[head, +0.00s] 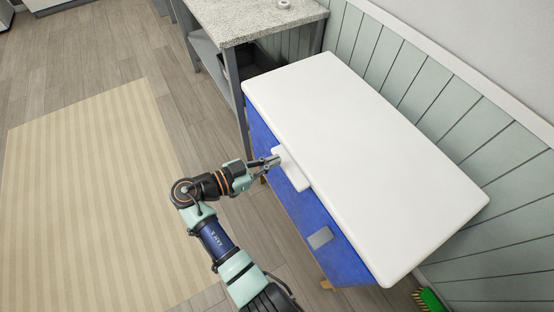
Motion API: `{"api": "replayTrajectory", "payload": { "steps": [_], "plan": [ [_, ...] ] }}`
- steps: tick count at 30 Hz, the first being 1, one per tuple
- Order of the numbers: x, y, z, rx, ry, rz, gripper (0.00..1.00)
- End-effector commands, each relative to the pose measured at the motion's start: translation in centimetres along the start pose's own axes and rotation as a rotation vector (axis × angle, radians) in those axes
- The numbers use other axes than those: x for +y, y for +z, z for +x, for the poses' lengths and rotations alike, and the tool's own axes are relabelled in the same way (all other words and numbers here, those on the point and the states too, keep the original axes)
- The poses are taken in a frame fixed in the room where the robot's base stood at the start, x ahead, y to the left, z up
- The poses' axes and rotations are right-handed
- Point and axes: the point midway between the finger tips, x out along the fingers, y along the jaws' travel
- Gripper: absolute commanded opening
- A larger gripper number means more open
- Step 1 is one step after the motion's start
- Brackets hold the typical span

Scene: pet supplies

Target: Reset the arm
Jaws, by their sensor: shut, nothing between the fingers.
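My gripper (272,161) is at the front of a blue cabinet (313,213) with a white top (365,165). It is shut with nothing held in it. Its fingertips are close to a small white ledge-like piece (292,168) that sticks out from the cabinet front under the top. I cannot tell whether the fingertips touch that piece. My arm reaches up from the bottom of the head view and bends right toward the cabinet.
A grey handle plate (320,237) is on the cabinet front. A speckled-top table (255,18) stands behind the cabinet. A green brush (430,300) lies at the lower right. A striped rug (90,200) and open floor are left of my arm. A panelled wall (440,95) is at the right.

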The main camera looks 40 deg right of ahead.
Motion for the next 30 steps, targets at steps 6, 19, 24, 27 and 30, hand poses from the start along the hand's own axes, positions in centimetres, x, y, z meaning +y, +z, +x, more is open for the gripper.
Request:
{"api": "replayTrajectory", "payload": {
  "steps": [6,19,24,27,30],
  "plan": [
    [0.0,2.6,-5.1,0.001,-0.002,-0.003,0.00],
    [0.1,3.6,-7.3,0.002,0.002,0.003,0.00],
    [0.1,3.6,-7.3,-0.001,0.002,0.002,0.00],
    [0.2,3.6,-7.1,-0.062,-0.014,-0.032,0.00],
    [0.4,3.9,-7.1,-0.232,-0.089,-0.135,0.00]
  ]
}}
